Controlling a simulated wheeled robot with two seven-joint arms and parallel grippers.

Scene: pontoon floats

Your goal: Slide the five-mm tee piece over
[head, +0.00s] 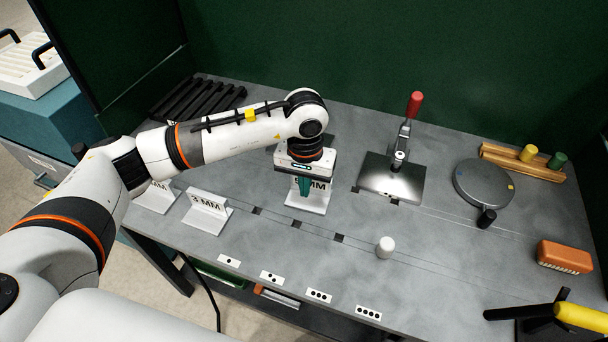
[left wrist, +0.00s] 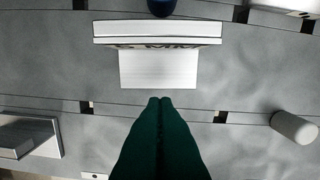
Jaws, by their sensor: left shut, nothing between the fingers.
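A white tee piece (head: 322,200) stands upright on the grey table. Its label reads "MM", with the digit mostly hidden behind my fingers. In the left wrist view the tee piece (left wrist: 158,70) shows its upright plate at the top and its flat foot towards me. My left gripper (head: 304,207) is shut and empty, pointing down at the front of this piece. In the left wrist view its green fingertips (left wrist: 160,101) lie just short of the foot's near edge; their height above the table is hard to tell. My right gripper is not in view.
A 3 MM tee piece (head: 206,204) and another tee piece (head: 157,195) stand to the left. Small dark squares (head: 297,225) mark thin table lines. A white cylinder (head: 385,247), a toggle clamp on a metal plate (head: 375,180) and a round grey disc (head: 482,181) stand to the right.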

